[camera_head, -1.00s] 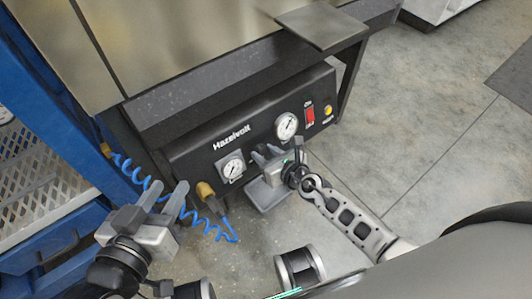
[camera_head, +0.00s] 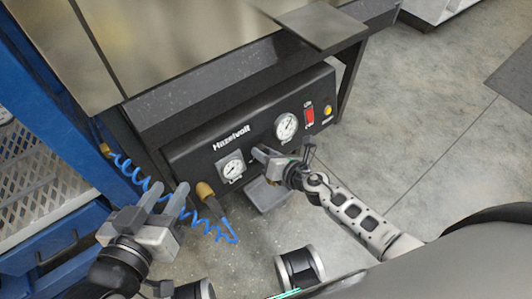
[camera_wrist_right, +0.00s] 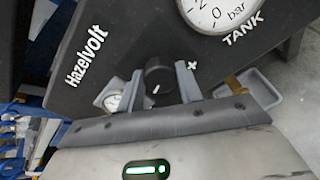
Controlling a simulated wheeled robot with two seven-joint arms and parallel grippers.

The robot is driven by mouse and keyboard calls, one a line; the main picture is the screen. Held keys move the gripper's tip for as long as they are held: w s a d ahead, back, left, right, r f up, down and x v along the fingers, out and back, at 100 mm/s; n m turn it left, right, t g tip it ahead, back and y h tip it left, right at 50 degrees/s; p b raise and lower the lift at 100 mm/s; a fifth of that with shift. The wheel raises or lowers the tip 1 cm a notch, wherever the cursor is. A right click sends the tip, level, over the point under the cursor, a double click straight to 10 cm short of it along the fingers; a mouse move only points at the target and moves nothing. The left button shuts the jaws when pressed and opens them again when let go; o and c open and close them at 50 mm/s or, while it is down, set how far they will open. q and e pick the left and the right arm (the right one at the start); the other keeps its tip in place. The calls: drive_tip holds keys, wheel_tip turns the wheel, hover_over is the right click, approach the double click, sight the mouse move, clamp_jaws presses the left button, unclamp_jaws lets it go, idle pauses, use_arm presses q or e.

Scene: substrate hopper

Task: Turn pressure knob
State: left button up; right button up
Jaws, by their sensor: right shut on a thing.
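The pressure knob (camera_wrist_right: 158,76) is a round black knob with a white mark on the black Hazelvolt panel (camera_head: 190,157). In the right wrist view it sits between the two grey fingers of my right gripper (camera_wrist_right: 160,86), which is shut on it. My left gripper (camera_head: 168,198) is open and empty, in front of the panel at the lower left.
A small gauge (camera_head: 231,168) and a larger tank gauge (camera_head: 286,126) flank the right gripper. A red switch (camera_head: 310,116) and yellow button (camera_head: 327,110) lie further right. A coiled blue hose (camera_head: 150,182) hangs left, near a brass fitting (camera_head: 205,191).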

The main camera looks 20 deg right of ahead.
drive_tip(key=m, duration=1)
drive_tip(key=shift+d+f+y, duration=0.1)
drive_tip(key=shift+f+y, duration=0.05)
drive_tip(key=shift+y, duration=0.25)
drive_tip(key=shift+m, duration=0.3)
drive_tip(key=o, duration=0.9)
use_arm(q)
drive_tip(key=shift+r, duration=0.15)
use_arm(e)
drive_tip(key=shift+o, duration=0.4)
drive_tip(key=shift+t, duration=0.3)
use_arm(q)
drive_tip(key=shift+r, duration=0.1)
use_arm(e)
drive_tip(key=shift+s, duration=0.1)
